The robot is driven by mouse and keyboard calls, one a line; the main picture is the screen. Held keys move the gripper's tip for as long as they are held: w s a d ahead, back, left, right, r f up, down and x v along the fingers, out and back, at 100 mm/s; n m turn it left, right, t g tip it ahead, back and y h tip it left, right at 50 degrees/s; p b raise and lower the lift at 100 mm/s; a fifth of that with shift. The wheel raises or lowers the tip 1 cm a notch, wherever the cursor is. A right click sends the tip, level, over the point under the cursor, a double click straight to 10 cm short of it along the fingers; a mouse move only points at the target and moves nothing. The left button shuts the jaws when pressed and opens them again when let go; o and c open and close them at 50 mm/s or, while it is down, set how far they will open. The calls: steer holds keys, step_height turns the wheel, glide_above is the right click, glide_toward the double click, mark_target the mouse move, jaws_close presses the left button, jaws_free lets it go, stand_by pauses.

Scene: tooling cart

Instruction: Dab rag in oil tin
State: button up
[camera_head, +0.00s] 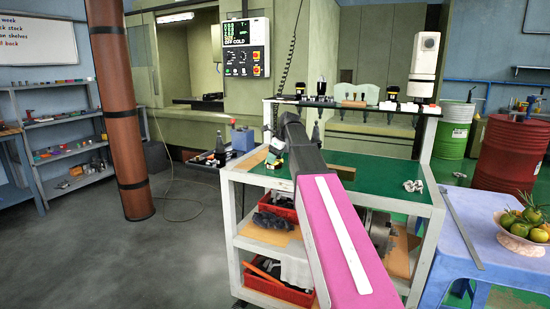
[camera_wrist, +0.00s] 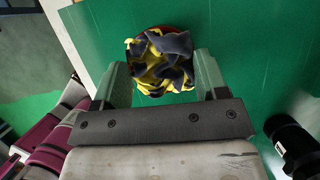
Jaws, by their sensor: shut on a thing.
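A crumpled yellow and dark blue rag (camera_wrist: 160,62) sits between the two fingers of my gripper (camera_wrist: 163,78) in the wrist view, and the gripper is shut on it. A reddish-brown rounded edge (camera_wrist: 163,28) shows just behind and under the rag. It may be the oil tin, but the rag hides most of it, so I cannot tell whether the rag touches it or is inside. In the head view my arm reaches over the cart's green top (camera_head: 375,180), and my gripper (camera_head: 274,158) is small and partly hidden at its left side.
A black cylinder (camera_wrist: 292,142) stands at the lower right of the wrist view. A crumpled pale object (camera_head: 413,186) lies on the right of the green top. A raised rear shelf (camera_head: 352,104) holds several tools. A blue table (camera_head: 475,225) with a fruit bowl stands right.

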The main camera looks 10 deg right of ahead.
steer(key=shift+r, duration=3.45)
